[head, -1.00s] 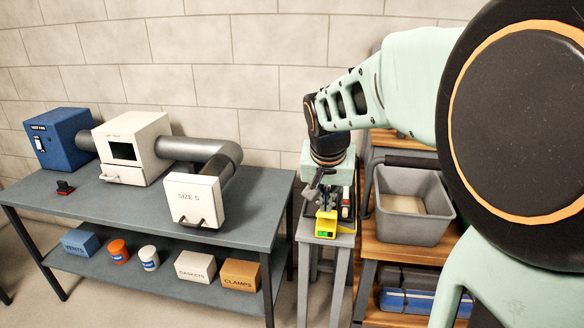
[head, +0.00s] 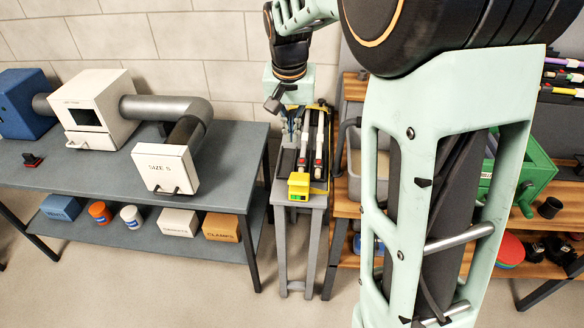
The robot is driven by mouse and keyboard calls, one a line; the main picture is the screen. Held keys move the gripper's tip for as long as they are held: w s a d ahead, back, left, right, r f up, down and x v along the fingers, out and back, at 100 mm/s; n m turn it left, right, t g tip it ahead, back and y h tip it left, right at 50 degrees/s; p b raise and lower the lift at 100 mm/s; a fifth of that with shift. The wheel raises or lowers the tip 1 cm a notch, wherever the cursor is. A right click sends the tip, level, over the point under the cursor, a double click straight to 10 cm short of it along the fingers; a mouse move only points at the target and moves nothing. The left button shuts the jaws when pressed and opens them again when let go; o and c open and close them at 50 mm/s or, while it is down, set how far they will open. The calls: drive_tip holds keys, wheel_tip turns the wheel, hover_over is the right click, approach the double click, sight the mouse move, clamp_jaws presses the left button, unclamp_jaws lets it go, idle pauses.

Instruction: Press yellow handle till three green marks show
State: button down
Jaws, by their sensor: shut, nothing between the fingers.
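A yellow handle block (head: 299,181) sits at the front end of a dark bench device on a narrow grey stand (head: 312,203). A small green display (head: 300,196) shows on its front face; its separate marks are too small to count. My gripper (head: 291,138) points down over the left part of the device, behind the yellow block. It is shut, with nothing held. Its fingertips are small and partly lost against the device, so I cannot tell whether they touch anything.
Long rods with red and white parts (head: 318,145) lie along the device, right of my gripper. A grey table (head: 235,150) with a duct and a SIZE 5 box (head: 165,168) stands left. A wooden shelf with a green machine (head: 525,170) stands right.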

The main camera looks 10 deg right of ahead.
drive_tip(key=shift+f, duration=0.1)
hover_over(292, 180)
drive_tip(key=w, duration=0.1)
drive_tip(key=x, duration=0.3)
drive_tip(key=s+x, duration=0.1)
drive_tip(key=x, duration=0.5)
drive_tip(key=shift+s+f+p, duration=0.3)
drive_tip(key=shift+s+f, duration=0.05)
drive_tip(key=shift+f, duration=0.1)
drive_tip(key=shift+s+a+f, duration=0.15)
drive_tip(key=shift+s+f, duration=0.15)
drive_tip(key=shift+f, duration=0.25)
drive_tip(key=shift+s+a+f, duration=0.15)
drive_tip(key=shift+s+f, duration=0.15)
drive_tip(key=shift+f, duration=0.2)
drive_tip(key=shift+s+a+f, duration=0.1)
drive_tip(key=shift+s+f, duration=0.25)
drive_tip(key=shift+f, duration=0.25)
drive_tip(key=shift+f, duration=0.15)
drive_tip(key=shift+f+b, duration=0.15)
drive_tip(key=shift+b, duration=0.4)
drive_tip(key=shift+s+a+t, duration=0.1)
drive_tip(key=shift+s+t, duration=0.15)
drive_tip(key=shift+t, duration=0.05)
drive_tip(key=shift+b, duration=0.4)
